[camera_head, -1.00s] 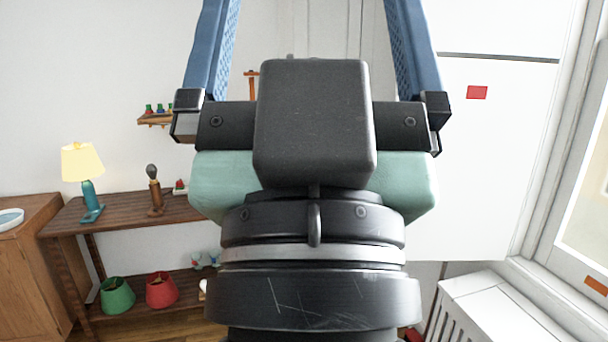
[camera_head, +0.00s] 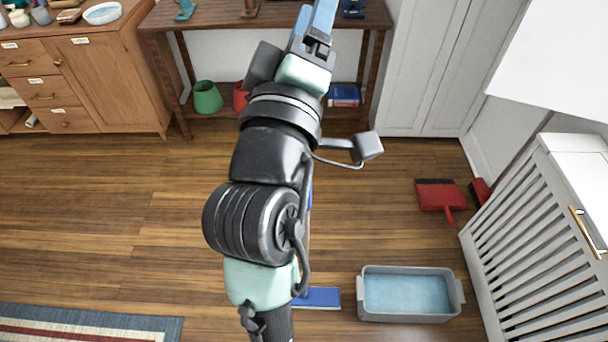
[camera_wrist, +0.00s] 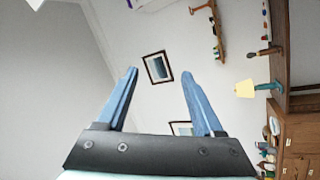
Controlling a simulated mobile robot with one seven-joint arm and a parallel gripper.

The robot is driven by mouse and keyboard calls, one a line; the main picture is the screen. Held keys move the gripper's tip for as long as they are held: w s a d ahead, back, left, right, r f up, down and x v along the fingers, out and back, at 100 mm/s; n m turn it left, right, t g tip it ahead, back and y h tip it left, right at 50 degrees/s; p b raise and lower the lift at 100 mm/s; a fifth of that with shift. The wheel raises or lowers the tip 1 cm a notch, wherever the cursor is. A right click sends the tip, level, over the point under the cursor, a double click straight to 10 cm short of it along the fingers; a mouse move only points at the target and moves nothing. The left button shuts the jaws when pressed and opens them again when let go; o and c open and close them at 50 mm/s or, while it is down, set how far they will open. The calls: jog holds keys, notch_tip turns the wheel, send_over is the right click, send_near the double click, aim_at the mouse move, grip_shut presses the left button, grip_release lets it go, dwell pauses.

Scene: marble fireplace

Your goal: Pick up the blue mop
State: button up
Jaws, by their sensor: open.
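A flat blue piece that looks like the blue mop's head (camera_head: 318,298) lies on the wooden floor in the head view, just left of the grey tub. My arm covers part of it and most of whatever extends from it; a small blue patch also shows beside the arm higher up. My gripper (camera_head: 318,22) is raised and points away, far from the mop, near the wooden shelf table. The mop is not in the wrist view.
A grey tub of water (camera_head: 408,294) stands on the floor at lower right, near a white radiator cover (camera_head: 545,225). A red dustpan (camera_head: 437,196) lies above the tub. A wooden cabinet (camera_head: 110,85) and shelf table (camera_head: 350,14) line the back.

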notch_tip(320, 180, down, 19)
jog(key=w+a+n+g+b, duration=0.1)
jog(key=n+g+b, duration=0.2)
jog(key=n, duration=0.6)
jog(key=n+g+b, duration=0.1)
jog(key=n+b, duration=0.3)
jog(key=n, duration=1)
send_near(310, 174)
notch_tip(310, 174, down, 5)
jog(key=w+a, duration=0.1)
jog(key=w, duration=0.1)
jog(key=shift+d+f+b+x, duration=0.15)
jog(key=shift+b+x, duration=0.1)
jog(key=shift+x, duration=2.85)
jog(key=shift+d+f+b+x, duration=0.15)
jog(key=shift+b+x, duration=0.1)
jog(key=shift+x, duration=2.85)
jog(key=shift+s+a, duration=0.1)
grip_shut()
jog(key=shift+r, duration=0.1)
